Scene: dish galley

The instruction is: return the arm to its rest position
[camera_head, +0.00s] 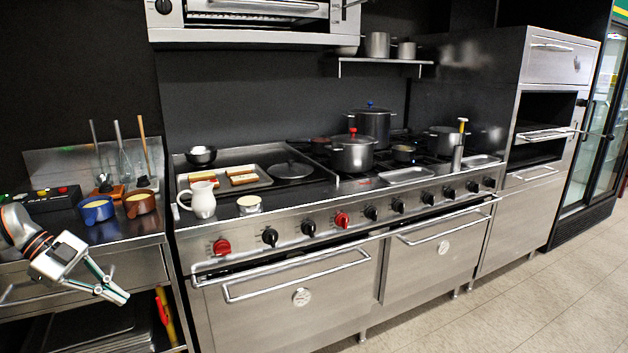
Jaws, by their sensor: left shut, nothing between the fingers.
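My left arm comes in at the lower left edge, with dark and orange bands near the wrist. My left gripper (116,292) is shut and empty. It points down and to the right, in front of the steel side counter (140,262), left of the range. No object is in its fingers. My right gripper is not in the view.
A blue cup (97,210) and a brown cup (139,203) stand on the side counter above the gripper. A white pitcher (201,200) stands on the range's (300,290) left front corner. Pots stand farther back. The tiled floor (540,305) at right is clear.

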